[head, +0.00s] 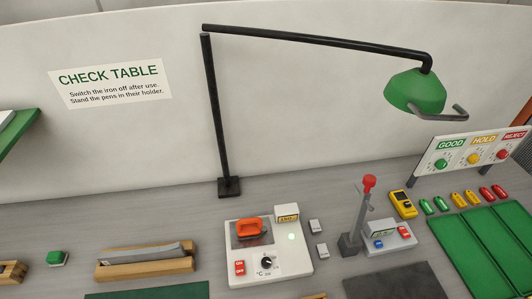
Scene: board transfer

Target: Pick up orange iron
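An orange iron (249,228) rests on a dark plate at the upper left of a white station (285,265). The station has a dark dial, red switches and a small lit spot on its top. A small label block stands at its back right corner. Neither of my grippers is in view, and nothing is touching the iron.
A black lamp post (214,120) with a green shade (415,92) rises behind the station. A wooden holder (145,265) lies to the left. A red-topped stand (358,220) and green trays (490,245) are to the right. Small grey blocks sit beside the station.

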